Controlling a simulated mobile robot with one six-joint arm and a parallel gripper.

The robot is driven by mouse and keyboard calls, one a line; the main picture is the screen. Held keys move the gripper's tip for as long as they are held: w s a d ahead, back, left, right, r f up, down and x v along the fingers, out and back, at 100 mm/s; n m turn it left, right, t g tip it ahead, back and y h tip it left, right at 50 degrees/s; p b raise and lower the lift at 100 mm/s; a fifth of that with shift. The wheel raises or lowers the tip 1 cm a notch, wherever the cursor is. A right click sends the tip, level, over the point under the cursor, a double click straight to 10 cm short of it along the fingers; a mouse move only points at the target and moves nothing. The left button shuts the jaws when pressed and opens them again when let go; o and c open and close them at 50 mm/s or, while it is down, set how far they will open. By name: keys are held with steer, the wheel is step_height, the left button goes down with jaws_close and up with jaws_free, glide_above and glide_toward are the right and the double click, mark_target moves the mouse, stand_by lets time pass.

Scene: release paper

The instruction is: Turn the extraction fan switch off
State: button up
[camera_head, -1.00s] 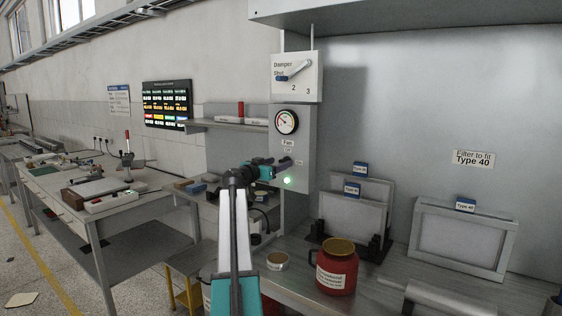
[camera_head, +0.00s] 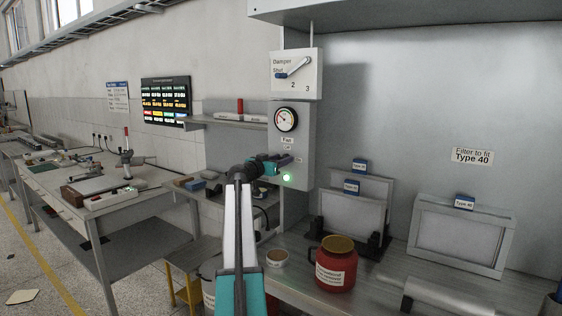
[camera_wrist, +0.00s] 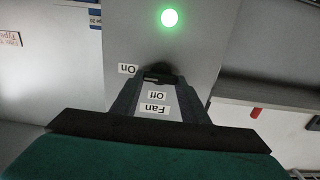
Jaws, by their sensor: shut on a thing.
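The fan switch (camera_wrist: 158,70) is a small dark knob on a grey wall panel (camera_head: 307,130). In the wrist view, which is upside down, labels read "Fan" and "Off" just below the knob and "On" to its left. My gripper (camera_head: 286,160) reaches the panel front below the "Fan" label. In the wrist view my gripper (camera_wrist: 160,77) has its two fingertips closed around the knob, hiding part of it; its exact angle is hard to tell. A green lamp (camera_head: 286,178) is lit under the switch, and it also shows in the wrist view (camera_wrist: 170,18).
A round gauge (camera_head: 286,119) sits above the switch, and a damper lever box (camera_head: 297,73) above that. A shelf (camera_head: 232,122) is left of the panel.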

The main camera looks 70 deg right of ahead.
steer(key=shift+f+n+b, duration=0.1)
steer(key=shift+n+b, duration=0.4)
steer(key=shift+w+n+b, duration=0.15)
steer(key=shift+n+b, duration=0.15)
steer(key=shift+n, duration=4)
steer(key=shift+w+n+b, duration=0.15)
steer(key=shift+n+b, duration=0.15)
steer(key=shift+n, duration=4)
steer(key=o, duration=1.1)
steer(key=shift+d+f, duration=0.1)
steer(key=shift+c, duration=0.2)
